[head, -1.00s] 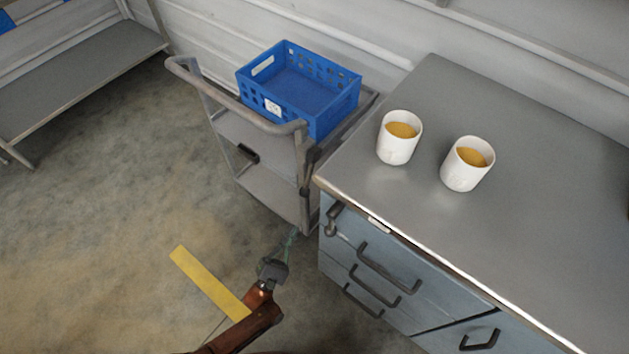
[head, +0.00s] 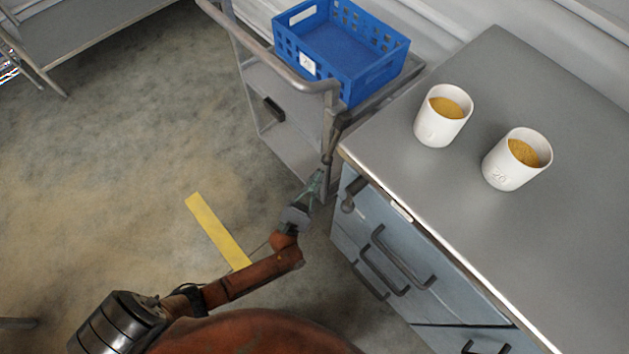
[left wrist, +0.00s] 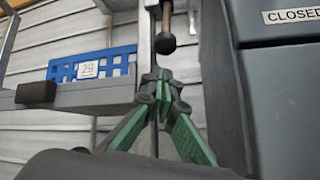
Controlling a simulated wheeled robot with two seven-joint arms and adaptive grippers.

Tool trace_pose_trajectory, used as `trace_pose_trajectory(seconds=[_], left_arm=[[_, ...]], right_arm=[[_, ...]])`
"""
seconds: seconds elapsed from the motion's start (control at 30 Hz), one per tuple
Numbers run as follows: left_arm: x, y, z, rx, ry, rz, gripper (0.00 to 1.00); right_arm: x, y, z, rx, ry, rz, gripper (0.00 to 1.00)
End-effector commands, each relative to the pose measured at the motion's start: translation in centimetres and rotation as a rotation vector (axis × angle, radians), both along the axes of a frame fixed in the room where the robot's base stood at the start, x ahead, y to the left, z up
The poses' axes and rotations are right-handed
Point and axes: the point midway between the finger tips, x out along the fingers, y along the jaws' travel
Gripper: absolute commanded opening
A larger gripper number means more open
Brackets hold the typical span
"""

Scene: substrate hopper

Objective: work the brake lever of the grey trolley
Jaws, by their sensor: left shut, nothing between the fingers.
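The grey trolley (head: 283,72) stands against the wall, left of the counter. Its brake lever (head: 328,157) is a short bar with a dark round knob at the trolley's near right post. In the left wrist view the lever knob (left wrist: 165,43) hangs at the bar's lower end. My left gripper (head: 315,183) is just below the knob in the head view. In the left wrist view its green-backed fingers (left wrist: 160,84) are shut and empty, with a small visible gap below the knob. My right gripper is out of view.
A blue crate (head: 345,54) sits on the trolley top. The counter (head: 450,185), close on the right, holds two white cups (head: 444,115) (head: 516,159). A blue-grey cabinet (head: 365,235) with dark handles is below. A yellow strip (head: 217,231) lies on the open floor.

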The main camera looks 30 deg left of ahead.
Motion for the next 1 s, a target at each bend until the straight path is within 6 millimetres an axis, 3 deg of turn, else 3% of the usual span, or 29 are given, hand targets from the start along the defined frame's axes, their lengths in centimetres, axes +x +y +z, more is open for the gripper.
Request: trace_pose_trajectory(seconds=[0.2,0.4,1.0], left_arm=[[2.7,-0.4,2.4,-0.001,0.000,0.001,0.00],[3.9,-0.5,3.6,0.000,0.000,0.000,0.00],[3.9,-0.5,4.0,0.004,0.008,0.000,0.00]], right_arm=[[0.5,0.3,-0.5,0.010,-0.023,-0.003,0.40],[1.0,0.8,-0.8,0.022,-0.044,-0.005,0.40],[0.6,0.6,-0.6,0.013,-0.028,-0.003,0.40]])
